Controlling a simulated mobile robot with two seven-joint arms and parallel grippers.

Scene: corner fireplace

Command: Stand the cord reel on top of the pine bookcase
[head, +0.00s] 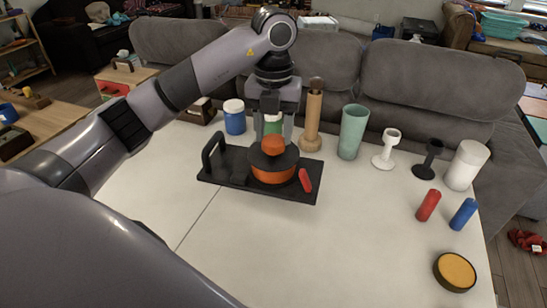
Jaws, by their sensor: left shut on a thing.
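The item I take for the cord reel (272,175) is an orange drum with a black disc and a rounded orange knob on top. It appears to stand upright on a black tray (224,179) on the white table; I cannot tell whether it touches the tray. My left gripper (273,140) points down from above, its fingers on either side of the orange knob, shut on it. A light wooden shelf unit (22,42) at the far upper left may be the pine bookcase; only part of it shows. My right gripper is not in view.
A red cylinder (305,180) lies on the tray. Behind stand a blue jar (235,122), wooden mill (312,115), green cup (352,135), goblets (386,148) and white cylinder (466,165). A yellow-topped disc (455,271) lies front right. The table's front middle is clear.

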